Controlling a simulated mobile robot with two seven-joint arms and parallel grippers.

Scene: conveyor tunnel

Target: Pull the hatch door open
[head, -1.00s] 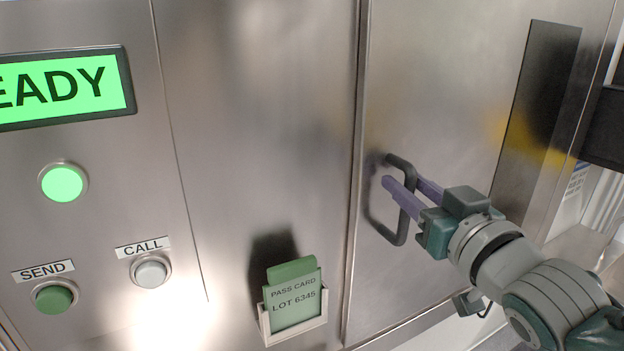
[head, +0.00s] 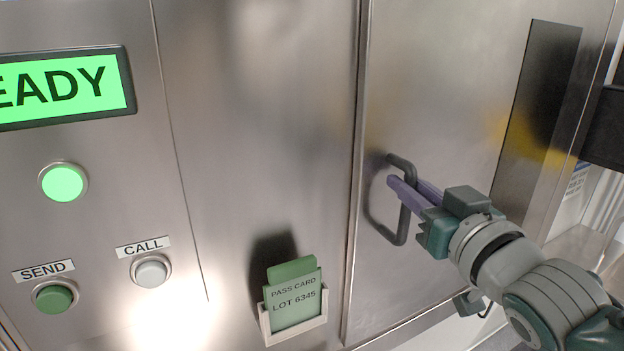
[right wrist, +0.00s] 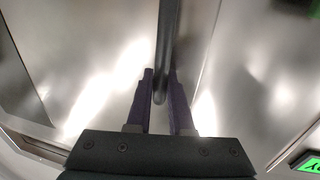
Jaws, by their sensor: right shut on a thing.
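The hatch door (head: 450,110) is a brushed steel panel on the right of the head view. It appears closed, with its left edge along the seam. A dark upright bar handle (head: 402,228) is fixed near that edge. My right gripper (head: 408,188) is shut on the handle, one purple finger on each side of the bar. In the right wrist view the handle (right wrist: 168,45) runs down between the two fingers (right wrist: 160,85). My left gripper is in neither view.
Left of the door is a steel panel with a green "READY" screen (head: 62,88), a lit green lamp (head: 63,183), a CALL button (head: 151,271) and a SEND button (head: 54,297). A green pass card (head: 294,298) sits in a white holder below. A dark window (head: 540,95) is at the right.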

